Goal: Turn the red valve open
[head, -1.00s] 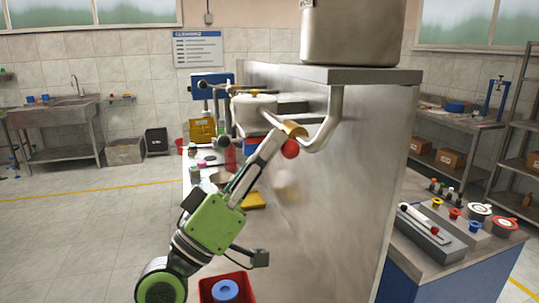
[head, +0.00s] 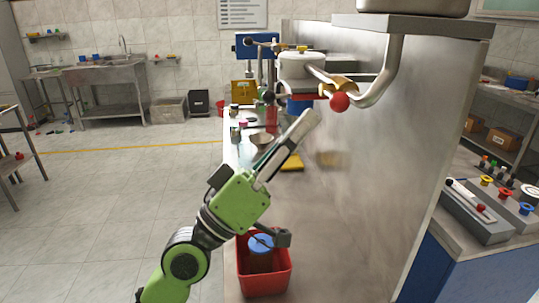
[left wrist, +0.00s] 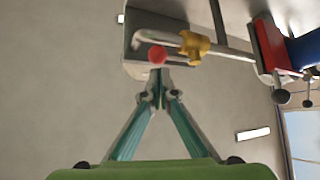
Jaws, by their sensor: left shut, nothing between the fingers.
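The red valve shows as a red ball knob (head: 339,102) just below a brass valve body (head: 343,85) on a metal pipe. In the left wrist view the red knob (left wrist: 157,54) lies left of the brass body (left wrist: 194,45). My left gripper (head: 312,117) is shut and empty, with its tips below and left of the knob in the head view. In the left wrist view the fingertips (left wrist: 160,92) meet just below the knob in the picture. A gap shows there, but its depth is hard to tell. My right gripper is not in view.
The pipe (head: 388,78) bends up to a shelf (head: 420,24) on a tall metal panel (head: 385,160). A white-lidded pot (head: 302,66) stands behind the valve. A red bin (head: 264,282) with a blue-topped item is below my arm. Open floor lies to the left.

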